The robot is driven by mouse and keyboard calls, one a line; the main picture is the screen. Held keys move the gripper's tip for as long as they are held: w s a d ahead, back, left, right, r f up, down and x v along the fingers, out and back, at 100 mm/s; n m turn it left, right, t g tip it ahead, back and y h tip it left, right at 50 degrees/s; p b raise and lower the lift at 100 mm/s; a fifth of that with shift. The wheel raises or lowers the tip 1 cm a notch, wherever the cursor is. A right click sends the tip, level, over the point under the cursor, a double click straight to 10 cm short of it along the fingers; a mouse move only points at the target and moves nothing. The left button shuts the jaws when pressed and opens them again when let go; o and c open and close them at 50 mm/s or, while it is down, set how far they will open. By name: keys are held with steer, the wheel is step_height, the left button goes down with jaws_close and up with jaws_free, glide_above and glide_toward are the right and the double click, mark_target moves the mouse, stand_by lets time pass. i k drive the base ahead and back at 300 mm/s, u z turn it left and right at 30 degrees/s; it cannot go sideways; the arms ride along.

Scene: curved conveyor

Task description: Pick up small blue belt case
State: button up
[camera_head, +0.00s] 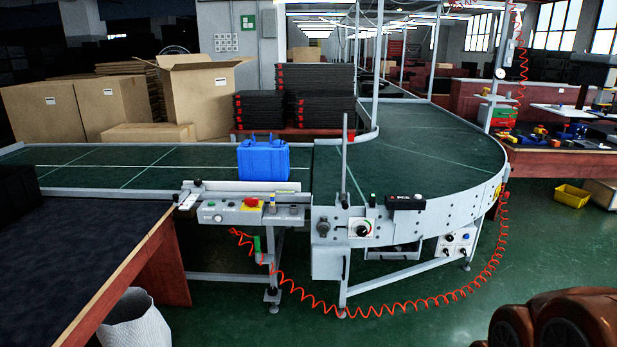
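The small blue belt case (263,159) stands upright on the green conveyor belt (110,172), near its front edge and just left of where the curved section begins. Its handle is on top. A low metal guard and the control panel (245,208) are in front of it, and nothing visible touches it from above. My gripper is not in view.
The curved conveyor (430,150) bends right and back. A dark table (70,260) is at the front left, with a white bin (135,320) below it. A red coiled cable (400,305) hangs in front. Cardboard boxes (200,95) and black stacks (318,95) stand behind.

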mark_target(256, 162)
steer(key=u, duration=0.3)
steer(key=i, duration=1.7)
steer(key=u, duration=0.7)
steer(key=i, duration=1.85)
steer(key=u, duration=0.75)
steer(key=i, duration=0.3)
steer(key=u, duration=0.05)
